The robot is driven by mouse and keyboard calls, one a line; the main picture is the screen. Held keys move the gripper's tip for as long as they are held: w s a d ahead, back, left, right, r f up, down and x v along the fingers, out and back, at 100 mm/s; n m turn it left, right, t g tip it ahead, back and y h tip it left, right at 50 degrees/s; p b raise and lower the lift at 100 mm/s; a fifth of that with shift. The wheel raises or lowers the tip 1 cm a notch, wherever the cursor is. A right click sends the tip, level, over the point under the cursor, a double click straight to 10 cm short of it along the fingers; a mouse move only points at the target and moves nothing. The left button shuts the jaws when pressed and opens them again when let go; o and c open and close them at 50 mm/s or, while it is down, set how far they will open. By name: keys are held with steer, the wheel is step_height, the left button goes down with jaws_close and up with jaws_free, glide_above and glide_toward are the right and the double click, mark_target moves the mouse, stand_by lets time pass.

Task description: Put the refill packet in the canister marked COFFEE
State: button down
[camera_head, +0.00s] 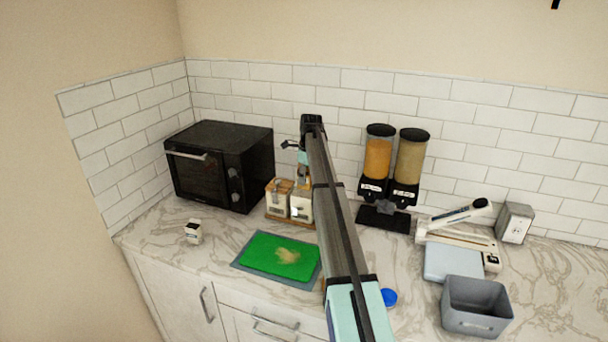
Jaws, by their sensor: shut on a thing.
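Two small canisters, a left one (278,200) and a right one (301,206), stand side by side on the counter right of the black oven. They have pale fronts with marks too small to read, so I cannot tell which says COFFEE. My arm reaches over the counter and bends down at its far end. My gripper (302,175) is just above the right canister, partly hidden by my arm. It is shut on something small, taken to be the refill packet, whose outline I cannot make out.
A black oven (222,168) stands left. A green board (265,252) with a beige patch lies in front of the canisters. Two dispensers (379,155) stand right of my arm. A blue disc (389,297), grey bin (476,308) and small white-black item (193,231) are on the counter.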

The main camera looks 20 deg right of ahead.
mark_target(304, 187)
steer(key=shift+f+b, duration=0.6)
steer(key=shift+f, duration=1.95)
steer(key=c, duration=0.7)
jaws_free()
steer(key=shift+o, duration=0.2)
steer(key=shift+r, duration=0.1)
steer(key=r, duration=0.8)
steer(key=s+d+r, duration=0.1)
steer(key=r, duration=0.2)
steer(key=shift+r, duration=0.4)
